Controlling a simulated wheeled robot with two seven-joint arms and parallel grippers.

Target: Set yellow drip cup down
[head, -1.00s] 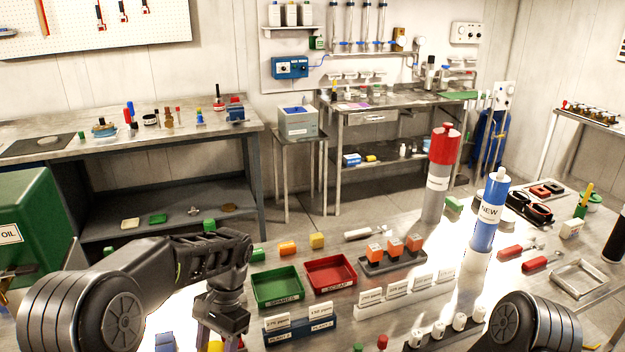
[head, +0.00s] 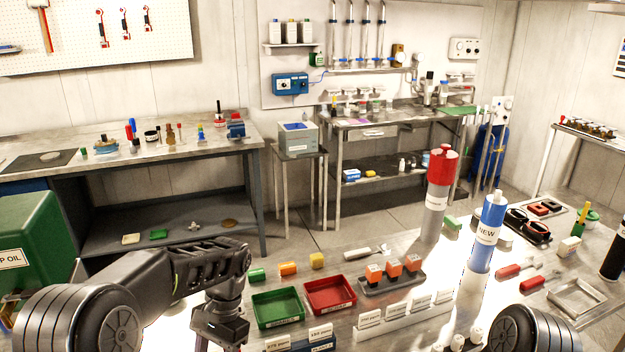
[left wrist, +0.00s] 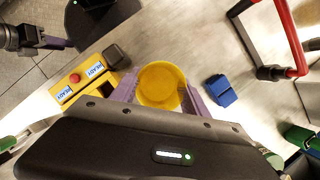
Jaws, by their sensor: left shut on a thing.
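The yellow drip cup (left wrist: 162,84) shows in the left wrist view, seen from above as a round yellow cup. My left gripper (left wrist: 158,92) is shut on it, with a purple finger on each side. Below the cup is a light metal bench surface; I cannot tell whether the cup touches it. In the head view my left arm comes in at lower left, but the fingers and cup are out of the picture. Of my right arm only a dark joint shows at the bottom right of the head view; its gripper is not visible.
In the left wrist view a yellow box with a red button (left wrist: 82,82) lies left of the cup, a blue block (left wrist: 220,90) right. A red handle (left wrist: 290,40) stands further right.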

